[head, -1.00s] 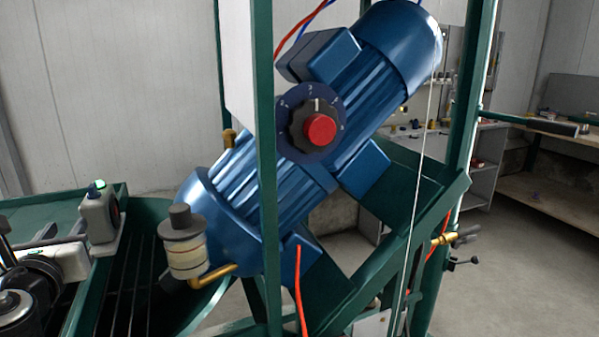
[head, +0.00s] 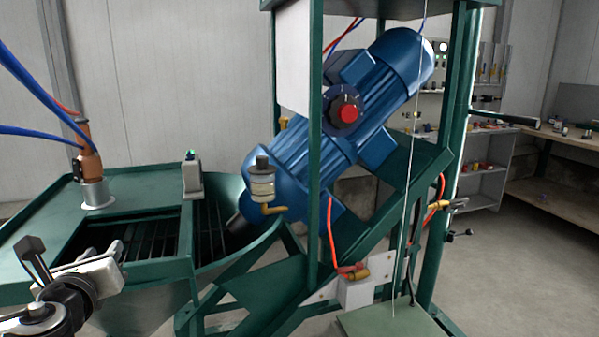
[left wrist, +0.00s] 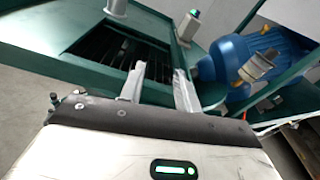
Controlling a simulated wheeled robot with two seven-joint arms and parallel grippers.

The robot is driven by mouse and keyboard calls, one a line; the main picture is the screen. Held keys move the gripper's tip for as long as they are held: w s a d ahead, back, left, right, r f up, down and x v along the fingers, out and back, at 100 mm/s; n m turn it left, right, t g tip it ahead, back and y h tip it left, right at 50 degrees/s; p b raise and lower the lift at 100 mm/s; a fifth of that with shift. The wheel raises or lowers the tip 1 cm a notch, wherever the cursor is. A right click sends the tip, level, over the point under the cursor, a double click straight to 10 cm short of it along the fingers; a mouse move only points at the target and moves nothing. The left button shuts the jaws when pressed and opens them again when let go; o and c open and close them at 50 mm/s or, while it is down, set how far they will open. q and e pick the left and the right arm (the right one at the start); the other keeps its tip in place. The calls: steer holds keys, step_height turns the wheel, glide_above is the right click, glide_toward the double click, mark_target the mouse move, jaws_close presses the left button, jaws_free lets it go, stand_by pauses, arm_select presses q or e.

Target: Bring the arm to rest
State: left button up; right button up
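My left arm comes in at the lower left of the head view. Its gripper (head: 118,250) is in front of the near side of the green hopper (head: 150,290). In the left wrist view the two pale fingers (left wrist: 158,86) stand apart with nothing between them, and the hopper's dark grate (left wrist: 122,50) shows behind them. Whether the fingers touch the hopper cannot be told. My right arm and gripper are out of view.
The green frame (head: 315,190) carries a tilted blue motor (head: 350,110) with a red knob (head: 348,113). A grey switch box (head: 193,178) and an orange fitting (head: 89,160) with blue hoses stand on the hopper top. A workbench (head: 560,190) is at the right; floor before it is clear.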

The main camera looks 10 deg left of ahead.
arm_select(q)
steer(key=s+d+f+n+g+h, duration=0.25)
steer(key=d+f+n, duration=0.2)
steer(key=f, duration=0.55)
steer(key=s+d+f+n+g+h, duration=0.1)
steer(key=d+f+n+g+h, duration=0.25)
steer(key=f, duration=0.75)
steer(key=s+d+f+n+h, duration=0.1)
steer(key=s+d+f+n, duration=0.2)
steer(key=d+n, duration=0.3)
steer(key=s+d+f+n+h, duration=0.1)
steer(key=s+d+f+n, duration=0.3)
steer(key=d+n, duration=0.2)
steer(key=s+d+f+n+t+h, duration=0.1)
steer(key=s+d+f+n+h, duration=0.1)
steer(key=d+n, duration=0.4)
step_height(320, 180, down, 2)
steer(key=shift+s+d+f, duration=0.15)
steer(key=shift+s, duration=0.75)
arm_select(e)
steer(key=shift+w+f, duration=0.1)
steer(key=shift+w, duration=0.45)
